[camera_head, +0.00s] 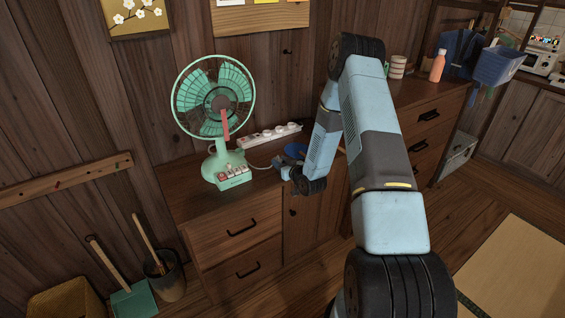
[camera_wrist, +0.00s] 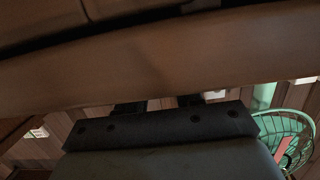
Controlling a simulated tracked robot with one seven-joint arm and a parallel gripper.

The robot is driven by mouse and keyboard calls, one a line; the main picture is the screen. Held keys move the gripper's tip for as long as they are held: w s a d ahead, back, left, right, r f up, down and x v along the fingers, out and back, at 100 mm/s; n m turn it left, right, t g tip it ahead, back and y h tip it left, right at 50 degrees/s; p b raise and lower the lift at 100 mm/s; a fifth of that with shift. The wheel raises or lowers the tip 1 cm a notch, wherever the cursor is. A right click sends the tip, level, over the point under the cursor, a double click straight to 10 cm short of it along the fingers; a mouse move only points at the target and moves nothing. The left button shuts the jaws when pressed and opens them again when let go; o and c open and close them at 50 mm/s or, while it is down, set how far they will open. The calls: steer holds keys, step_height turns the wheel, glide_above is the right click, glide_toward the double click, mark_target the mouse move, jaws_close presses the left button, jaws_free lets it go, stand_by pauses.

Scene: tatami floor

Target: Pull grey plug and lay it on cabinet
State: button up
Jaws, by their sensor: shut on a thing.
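My gripper (camera_head: 280,165) is low over the wooden cabinet (camera_head: 195,212), right of the green fan's base, with its fingers pointing toward the fan. It is shut on the grey plug (camera_head: 284,172), which is small and mostly hidden by the fingers. A pale cord runs from the fan's base to the fingertips. The plug is apart from the white power strip (camera_head: 270,135), which lies behind along the wall. In the wrist view my two dark fingers (camera_wrist: 158,104) show, but the plug cannot be made out.
The green fan (camera_head: 213,97) stands on the cabinet, left of my gripper. A blue dish (camera_head: 295,151) lies behind my gripper, partly hidden by my arm. An orange bottle (camera_head: 438,66) and a cup (camera_head: 397,67) stand farther right. The cabinet's front left top is clear.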

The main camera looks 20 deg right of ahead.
steer(key=o, duration=1.1)
steer(key=shift+c, duration=0.2)
steer(key=shift+s, duration=0.1)
steer(key=v, duration=1.3)
steer(key=shift+s, duration=0.25)
steer(key=shift+d, duration=0.1)
